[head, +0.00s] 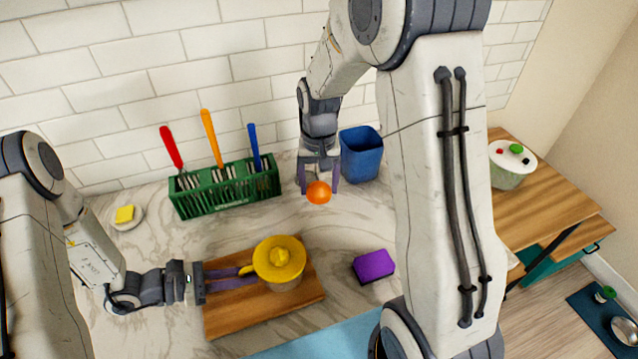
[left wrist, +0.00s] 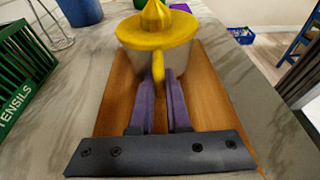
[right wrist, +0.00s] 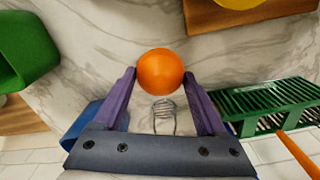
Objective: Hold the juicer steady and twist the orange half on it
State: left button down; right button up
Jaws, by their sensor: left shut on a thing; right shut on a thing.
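The juicer (head: 279,258) has a yellow top with a central cone and a side handle. It stands on a wooden cutting board (head: 225,322). My left gripper (head: 247,275) is shut on the juicer's yellow handle, which also shows between its purple fingers in the left wrist view (left wrist: 158,66). The orange half (head: 319,192) is held between the fingertips of my right gripper (head: 319,186), above the counter behind and to the right of the juicer. In the right wrist view the orange half (right wrist: 160,72) shows its rounded orange side; its cut face is hidden.
A green utensil basket (head: 225,188) and a blue container (head: 361,154) stand near the wall. A purple sponge (head: 374,266) lies right of the board. A yellow sponge (head: 125,214) sits on a dish at the left. A wire whisk (right wrist: 163,117) is near my right gripper.

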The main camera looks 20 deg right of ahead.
jog(key=s+a+r+n, duration=0.3)
jog(key=s+a, duration=0.2)
jog(key=a, duration=0.3)
jog(key=r+n, duration=0.2)
jog(key=n, duration=0.1)
send_over(277, 248)
jog(key=shift+f, duration=3.15)
jog(key=o, duration=0.5)
jog(key=c, duration=0.5)
